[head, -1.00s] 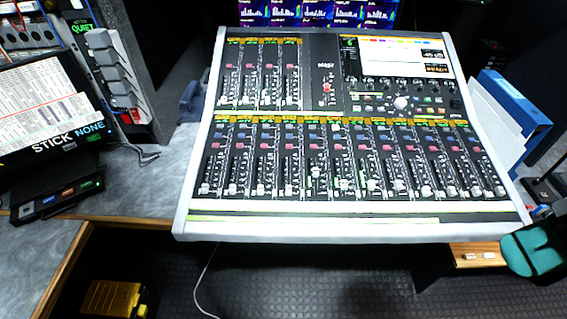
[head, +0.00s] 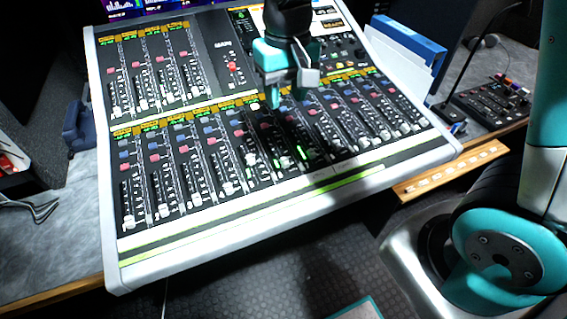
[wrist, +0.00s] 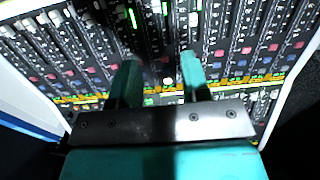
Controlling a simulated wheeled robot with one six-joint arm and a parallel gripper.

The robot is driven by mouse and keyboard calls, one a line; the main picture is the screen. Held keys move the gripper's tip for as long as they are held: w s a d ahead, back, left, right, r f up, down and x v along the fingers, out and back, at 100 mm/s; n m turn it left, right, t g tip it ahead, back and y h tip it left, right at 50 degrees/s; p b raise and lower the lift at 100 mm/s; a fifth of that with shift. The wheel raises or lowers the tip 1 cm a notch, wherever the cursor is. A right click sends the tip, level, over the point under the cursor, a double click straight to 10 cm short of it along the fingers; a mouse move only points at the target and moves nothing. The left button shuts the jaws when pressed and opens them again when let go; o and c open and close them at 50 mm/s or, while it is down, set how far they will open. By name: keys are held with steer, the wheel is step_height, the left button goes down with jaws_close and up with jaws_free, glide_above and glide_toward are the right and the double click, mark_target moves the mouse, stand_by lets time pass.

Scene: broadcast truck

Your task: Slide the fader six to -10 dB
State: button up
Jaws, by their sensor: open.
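The mixing console (head: 200,245) fills the middle of the head view, with a lower row of several fader strips. Counted from the left, the fader six strip (head: 281,158) lies near the middle of that row, partly in my arm's shadow; its cap is too small and dark to read a position. My gripper (head: 283,95) points down over the upper end of the middle strips. In the wrist view its two teal fingers (wrist: 160,65) stand apart with nothing held between them. I cannot tell its exact height above the panel.
A shorter upper bank of faders (head: 155,75) stands at the left. The console screen is partly behind my arm. A blue binder (head: 410,40) stands beyond the right edge, near a small black control box (head: 490,100). A wooden ledge (head: 450,172) runs at the right.

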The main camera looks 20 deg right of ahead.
mark_target(284, 160)
steer(key=f, duration=1.2)
steer(key=w+f, duration=0.1)
steer(key=f, duration=0.5)
steer(key=shift+d+f, duration=0.1)
steer(key=shift+d, duration=0.05)
jaws_close()
